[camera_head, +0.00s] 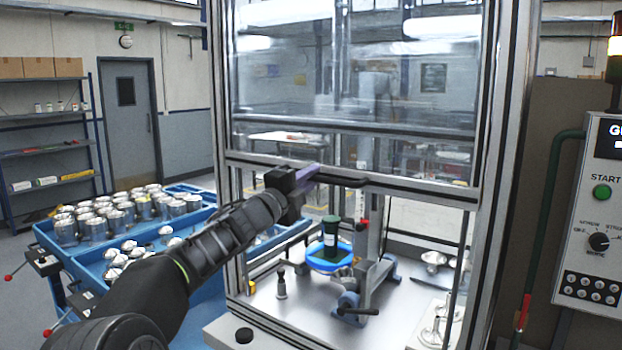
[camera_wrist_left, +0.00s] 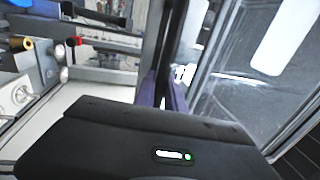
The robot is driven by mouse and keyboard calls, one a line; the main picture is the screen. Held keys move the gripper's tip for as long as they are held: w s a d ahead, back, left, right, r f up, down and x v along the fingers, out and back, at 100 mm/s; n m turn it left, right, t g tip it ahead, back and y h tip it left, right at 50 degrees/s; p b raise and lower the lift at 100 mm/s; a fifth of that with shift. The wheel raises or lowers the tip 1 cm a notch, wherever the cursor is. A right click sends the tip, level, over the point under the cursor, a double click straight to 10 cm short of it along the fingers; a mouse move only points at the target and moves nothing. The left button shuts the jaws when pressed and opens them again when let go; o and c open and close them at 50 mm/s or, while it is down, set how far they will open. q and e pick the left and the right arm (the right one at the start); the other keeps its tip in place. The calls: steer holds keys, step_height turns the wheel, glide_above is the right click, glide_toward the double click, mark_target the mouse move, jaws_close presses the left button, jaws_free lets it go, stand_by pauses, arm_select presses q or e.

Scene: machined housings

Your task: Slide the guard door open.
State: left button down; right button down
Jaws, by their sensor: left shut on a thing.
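The guard door (camera_head: 290,75) is a clear panel in a metal frame on the front of the enclosure. Its lower rail (camera_head: 430,190) crosses the front, with a black handle bar (camera_head: 345,180) along it. Below this rail the inside of the enclosure shows. My left gripper (camera_head: 310,173) reaches in from the left and is shut on the handle at its left part. In the left wrist view its purple fingers (camera_wrist_left: 163,95) sit on either side of the dark bar, and the clear panel (camera_wrist_left: 240,70) is to the right. My right gripper is not in view.
Inside stand a fixture with a blue ring (camera_head: 328,260), a dark green cylinder (camera_head: 331,232) and a clamp lever (camera_head: 355,308). A control panel (camera_head: 600,215) is at the right. Blue trays of metal parts (camera_head: 75,262) stand left, near my left arm.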

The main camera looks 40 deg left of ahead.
arm_select(q)
steer(key=c, duration=1.4)
jaws_free()
steer(key=shift+c, duration=0.2)
steer(key=s+f+b, duration=0.1)
steer(key=s+b, duration=0.2)
steer(key=s, duration=0.4)
steer(key=shift+s+f, duration=0.3)
steer(key=shift+s, duration=0.05)
steer(key=shift+d, duration=0.1)
